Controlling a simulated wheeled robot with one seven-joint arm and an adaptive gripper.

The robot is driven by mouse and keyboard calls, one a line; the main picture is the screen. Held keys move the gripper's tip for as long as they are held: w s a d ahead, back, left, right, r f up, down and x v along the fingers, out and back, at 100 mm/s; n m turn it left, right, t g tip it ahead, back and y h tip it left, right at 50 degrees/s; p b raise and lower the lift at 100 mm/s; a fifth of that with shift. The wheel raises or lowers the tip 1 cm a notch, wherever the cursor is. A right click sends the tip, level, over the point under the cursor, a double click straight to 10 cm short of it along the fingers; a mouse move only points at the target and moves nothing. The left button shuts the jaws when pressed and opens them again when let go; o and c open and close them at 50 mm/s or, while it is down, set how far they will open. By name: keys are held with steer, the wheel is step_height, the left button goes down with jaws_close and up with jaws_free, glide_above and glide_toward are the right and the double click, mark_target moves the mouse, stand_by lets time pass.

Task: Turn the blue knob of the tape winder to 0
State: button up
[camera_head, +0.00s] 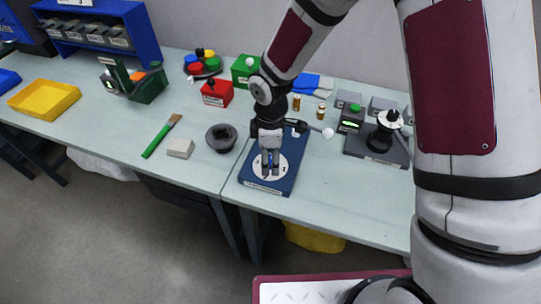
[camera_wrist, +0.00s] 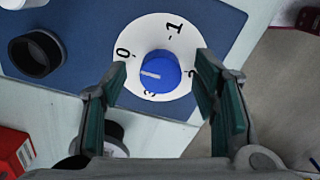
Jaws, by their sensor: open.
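The tape winder is a blue plate (camera_head: 288,150) on the table in the head view, with a white round dial (camera_head: 284,168) near its front end. In the wrist view the dial (camera_wrist: 187,100) carries the numbers 0, 1, 2 and 3 around a blue knob (camera_wrist: 160,72). The knob's white line points left and slightly down, below the 0 and between 0 and 3. My gripper (camera_wrist: 160,66) is open, with a dark green finger pad on each side of the knob and gaps between.
A dark bowl (camera_head: 221,137), a pale block (camera_head: 181,148) and a green-handled brush (camera_head: 158,139) lie left of the winder. A red box (camera_head: 216,93) stands behind. A grey device (camera_head: 380,140) and a green-buttoned box (camera_head: 352,119) are at right. The table's front edge is close.

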mark_target(270, 159)
step_height(270, 159, up, 12)
steer(key=s+d+r+m+t+h, duration=0.1)
steer(key=s+d+r+m, duration=0.25)
steer(key=d+r, duration=0.3)
steer(key=s+d+r+m+t, duration=0.2)
steer(key=d+r+m, duration=0.25)
steer(key=r, duration=0.25)
steer(key=s+d+r+m+t, duration=0.1)
steer(key=s+d+r+m, duration=0.2)
steer(key=s, duration=0.3)
steer(key=s+d+r+m+t+y, duration=0.1)
steer(key=s+d+r+m, duration=0.2)
steer(key=s+m, duration=0.3)
steer(key=shift+s+d+r+m, duration=0.3)
steer(key=shift+s+d, duration=0.3)
